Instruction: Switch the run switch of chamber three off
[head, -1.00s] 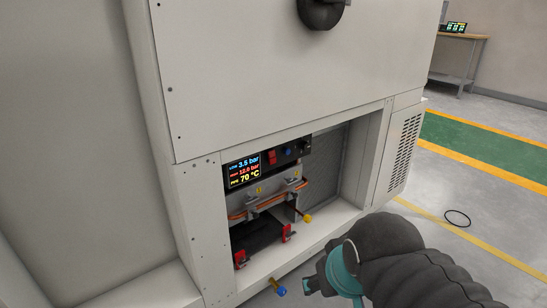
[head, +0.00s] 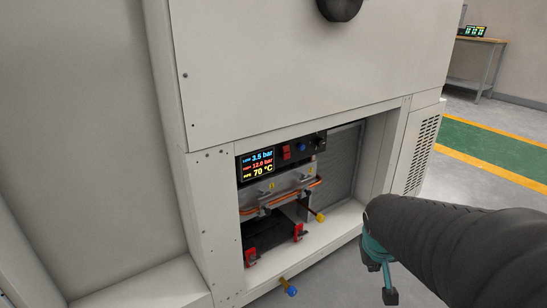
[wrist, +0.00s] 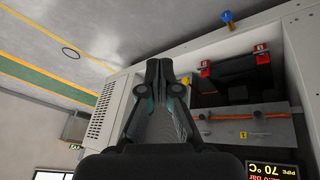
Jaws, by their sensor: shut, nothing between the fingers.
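A red rocker switch (head: 286,153) sits on the black control panel inside the open bay of the white chamber cabinet, right of a lit display (head: 257,163) reading 3.5 bar, 12.0 bar and 70 °C. I cannot read a label on the switch or tell its position. My gripper (head: 390,296) is outside the bay, in front and to the right of it, pointing down, well apart from the switch. In the wrist view my gripper (wrist: 158,70) is shut and empty. That view is upside down, with part of the display (wrist: 273,170) at the lower right; the switch is hidden there.
A blue knob (head: 302,147) and a black knob (head: 320,142) sit right of the switch. Below are red clamps (head: 298,231), a yellow-ended lever (head: 320,217) and a blue-ended valve (head: 291,291) projecting at the front. The cabinet's vented side panel (head: 422,155) stands right. The floor there is open.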

